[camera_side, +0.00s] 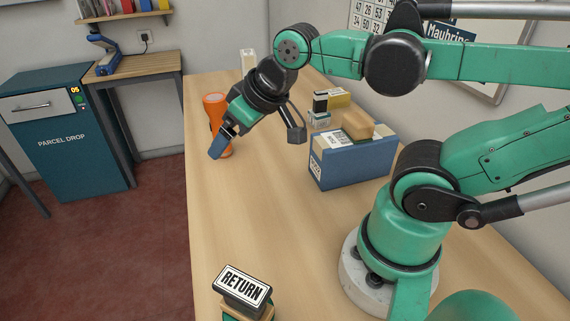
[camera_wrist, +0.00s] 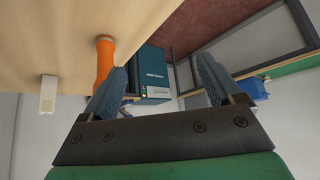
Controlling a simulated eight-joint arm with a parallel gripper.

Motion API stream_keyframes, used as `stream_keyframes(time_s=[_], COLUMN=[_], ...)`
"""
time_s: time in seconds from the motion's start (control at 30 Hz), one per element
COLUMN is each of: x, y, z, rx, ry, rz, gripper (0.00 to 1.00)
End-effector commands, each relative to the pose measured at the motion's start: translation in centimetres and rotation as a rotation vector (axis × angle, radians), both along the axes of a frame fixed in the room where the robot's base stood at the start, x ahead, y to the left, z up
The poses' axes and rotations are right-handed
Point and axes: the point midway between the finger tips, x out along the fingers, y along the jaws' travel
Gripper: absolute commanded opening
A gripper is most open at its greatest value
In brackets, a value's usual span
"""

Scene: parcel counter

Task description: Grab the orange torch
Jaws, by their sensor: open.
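The orange torch (camera_side: 213,104) stands upright on the wooden counter (camera_side: 250,200) near its left edge, partly hidden behind my gripper (camera_side: 219,145) in the side view. In the wrist view the torch (camera_wrist: 104,58) shows left of the space between my fingers, its lower part behind the left finger. My gripper (camera_wrist: 170,88) is open and empty in the wrist view, with its two blue fingers apart. I cannot tell whether a finger touches the torch.
A blue box (camera_side: 350,162) with several small items stands on the counter to the right. A white object (camera_side: 248,62) is farther back. A teal parcel drop cabinet (camera_side: 65,135) is left of the counter. The counter's middle is clear.

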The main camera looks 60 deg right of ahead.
Motion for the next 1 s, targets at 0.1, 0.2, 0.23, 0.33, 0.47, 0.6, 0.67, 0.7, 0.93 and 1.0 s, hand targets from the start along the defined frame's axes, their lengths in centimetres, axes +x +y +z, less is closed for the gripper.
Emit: stream_keyframes(time_s=[0.1,0.2,0.23,0.33,0.47,0.6,0.67,0.7,0.93,1.0], x=[0.0,0.8,1.1,2.3,4.1,6.7,8.1,8.9,11.8,11.8], y=[0.0,-0.5,-0.6,-1.1,-2.2,-4.4,-5.9,-7.2,-15.1,-17.7], z=[2.4,2.9,2.9,2.9,3.0,3.1,3.1,3.1,2.7,2.5], rx=[0.0,0.121,0.169,0.338,0.587,0.934,1.118,1.248,1.953,2.148], ry=[0.0,0.022,0.031,0.063,0.109,0.177,0.217,0.248,0.484,0.579], rz=[0.0,-0.126,-0.175,-0.344,-0.59,-0.913,-1.074,-1.181,-1.627,-1.706], gripper=[0.85,0.85,0.85,0.85,0.85,0.85,0.85,0.85,0.85,0.85])
